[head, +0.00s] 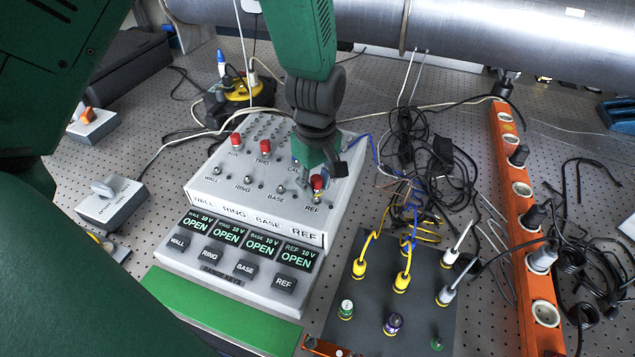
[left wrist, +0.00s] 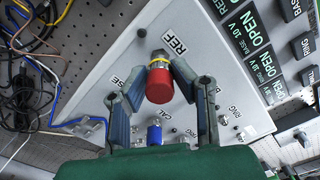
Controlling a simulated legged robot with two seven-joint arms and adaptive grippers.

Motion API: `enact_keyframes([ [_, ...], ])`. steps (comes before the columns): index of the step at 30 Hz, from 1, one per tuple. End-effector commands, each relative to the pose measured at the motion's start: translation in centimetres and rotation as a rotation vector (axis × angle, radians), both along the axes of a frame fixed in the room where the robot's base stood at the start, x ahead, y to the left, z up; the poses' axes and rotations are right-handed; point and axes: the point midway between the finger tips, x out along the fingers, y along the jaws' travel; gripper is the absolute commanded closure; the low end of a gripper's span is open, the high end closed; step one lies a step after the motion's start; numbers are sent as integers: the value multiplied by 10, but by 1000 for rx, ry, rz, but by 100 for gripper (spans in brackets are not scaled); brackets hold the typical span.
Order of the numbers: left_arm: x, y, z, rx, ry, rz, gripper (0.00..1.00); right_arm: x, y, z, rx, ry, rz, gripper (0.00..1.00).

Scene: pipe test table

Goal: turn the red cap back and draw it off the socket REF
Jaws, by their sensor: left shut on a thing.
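The socket REF (left wrist: 158,56) is a metal fitting with a yellow ring on the sloped face of a grey box, beside the printed label REF. The red cap (left wrist: 159,85) sits in line with this socket, and in the head view the cap (head: 317,182) shows just under my gripper. My left gripper (left wrist: 157,72) is shut on the red cap, one finger on each side of it. In the head view the gripper (head: 322,172) reaches down from above and partly hides the cap and socket. My right gripper is not in view.
Two other red caps (head: 236,139) (head: 265,146) stand on the grey box (head: 205,190). The display panel (head: 228,282) in front reads OPEN on every screen. Loose black cables (head: 410,140) and a dark board (head: 375,325) with yellow plugs lie to the right.

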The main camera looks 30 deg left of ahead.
Motion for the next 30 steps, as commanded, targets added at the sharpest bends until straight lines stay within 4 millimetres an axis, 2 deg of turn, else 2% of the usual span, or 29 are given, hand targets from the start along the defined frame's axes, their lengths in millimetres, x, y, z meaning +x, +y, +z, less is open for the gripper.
enact_keyframes([
  [30,1,0,57,1,-1,0,100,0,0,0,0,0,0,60],
])
